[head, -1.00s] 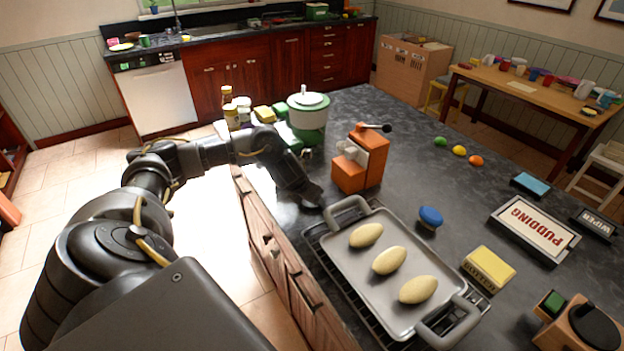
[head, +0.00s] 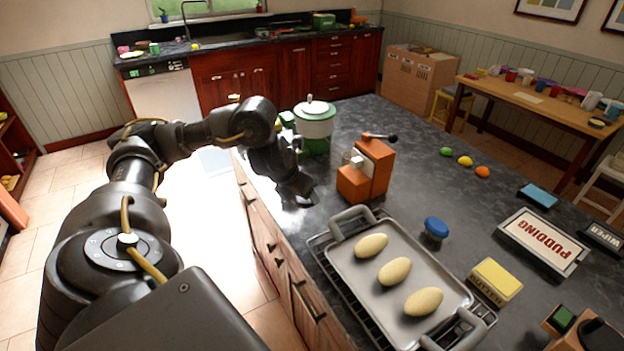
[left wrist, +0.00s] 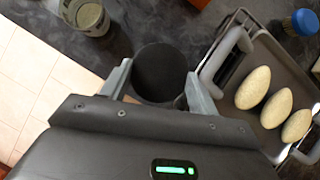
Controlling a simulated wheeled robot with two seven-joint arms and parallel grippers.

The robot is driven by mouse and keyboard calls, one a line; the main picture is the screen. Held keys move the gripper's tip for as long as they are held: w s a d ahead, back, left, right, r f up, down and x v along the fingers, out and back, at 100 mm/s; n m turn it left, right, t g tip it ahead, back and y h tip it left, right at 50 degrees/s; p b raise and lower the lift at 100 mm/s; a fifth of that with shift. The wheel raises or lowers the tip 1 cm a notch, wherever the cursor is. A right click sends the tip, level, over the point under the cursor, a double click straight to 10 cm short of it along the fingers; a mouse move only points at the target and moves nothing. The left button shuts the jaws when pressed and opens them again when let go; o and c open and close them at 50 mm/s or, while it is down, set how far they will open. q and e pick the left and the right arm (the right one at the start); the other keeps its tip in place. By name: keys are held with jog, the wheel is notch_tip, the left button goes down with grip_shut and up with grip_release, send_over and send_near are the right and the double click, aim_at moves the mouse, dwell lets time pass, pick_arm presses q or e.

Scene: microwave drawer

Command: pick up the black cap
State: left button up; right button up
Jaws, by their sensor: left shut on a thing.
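The black cap (left wrist: 160,66) is a round, dark disc seen from above in the left wrist view. It sits between the two grey fingers of my left gripper (left wrist: 160,82), which is shut on it. In the head view my left gripper (head: 303,196) is low over the dark counter near its left edge, just left of the orange grinder. The cap cannot be made out there, and I cannot tell whether it touches the counter. My right gripper is in neither view.
A grey tray (head: 345,240) with three pale oval loaves lies right of the gripper. The orange grinder (head: 370,172) and a white-and-green pot (head: 315,122) stand close behind. A blue-topped item (head: 436,228) and a yellow butter box (head: 495,281) are farther right.

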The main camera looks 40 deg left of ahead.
pick_arm(q)
jog(key=s+d+r+p, duration=0.1)
jog(key=s+r+p, duration=0.1)
jog(key=s, duration=0.6)
jog(key=shift+d+r, duration=0.2)
jog(key=shift+r, duration=0.45)
